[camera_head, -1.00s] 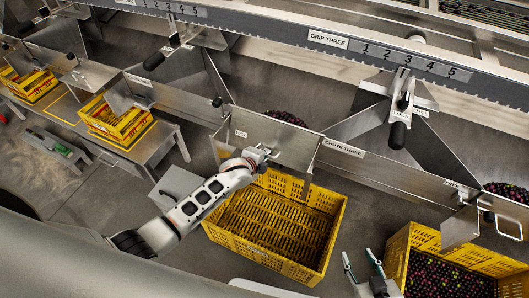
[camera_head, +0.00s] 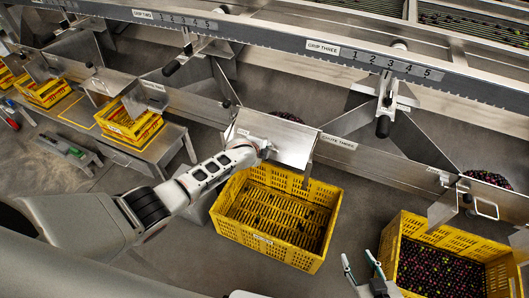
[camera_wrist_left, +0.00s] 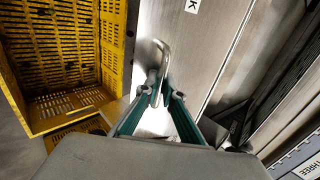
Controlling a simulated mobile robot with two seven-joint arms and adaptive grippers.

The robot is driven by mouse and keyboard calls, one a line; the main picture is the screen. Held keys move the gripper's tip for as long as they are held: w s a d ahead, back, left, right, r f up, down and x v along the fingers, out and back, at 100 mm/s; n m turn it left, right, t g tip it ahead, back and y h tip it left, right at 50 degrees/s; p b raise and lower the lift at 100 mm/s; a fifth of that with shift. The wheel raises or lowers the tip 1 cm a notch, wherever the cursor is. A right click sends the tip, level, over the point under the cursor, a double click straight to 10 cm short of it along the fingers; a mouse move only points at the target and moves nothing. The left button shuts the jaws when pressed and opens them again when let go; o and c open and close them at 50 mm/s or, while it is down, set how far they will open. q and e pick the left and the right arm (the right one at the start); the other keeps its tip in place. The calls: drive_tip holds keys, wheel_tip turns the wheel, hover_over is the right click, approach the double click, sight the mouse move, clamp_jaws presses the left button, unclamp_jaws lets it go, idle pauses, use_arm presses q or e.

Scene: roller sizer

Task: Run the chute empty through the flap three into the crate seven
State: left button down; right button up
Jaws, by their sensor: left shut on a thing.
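The metal flap (camera_head: 272,138) beside the label CHUTE THREE (camera_head: 338,142) is tilted outward at its lower edge. My left gripper (camera_head: 265,148) is at the flap's front. In the left wrist view its green fingers (camera_wrist_left: 158,95) are shut on the flap's bent metal handle (camera_wrist_left: 163,57). Dark round fruit (camera_head: 287,117) shows behind the flap. A yellow crate (camera_head: 240,237) stands below it, with a few dark spots inside; its label is too small to read. It also shows in the left wrist view (camera_wrist_left: 55,118). My right gripper (camera_head: 360,268) is open and empty at the lower edge.
Another yellow crate (camera_head: 412,222), holding much dark fruit, stands at the right under another flap (camera_head: 448,205). Smaller yellow crates (camera_head: 132,128) stand on a bench at the left. The scale GRIP THREE (camera_head: 385,62) runs above. Bare floor lies between the two large crates.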

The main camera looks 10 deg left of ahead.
use_arm(q)
drive_tip(key=shift+r, duration=0.25)
use_arm(e)
drive_tip(key=shift+s+r, duration=0.2)
drive_tip(key=shift+r, duration=0.1)
use_arm(q)
drive_tip(key=c, duration=2.5)
unclamp_jaws()
drive_tip(key=shift+r, duration=0.1)
drive_tip(key=shift+s, duration=0.15)
drive_tip(key=v, duration=1.1)
drive_tip(key=shift+s+a+r, duration=0.1)
drive_tip(key=shift+s+r, duration=0.15)
drive_tip(key=shift+r, duration=0.05)
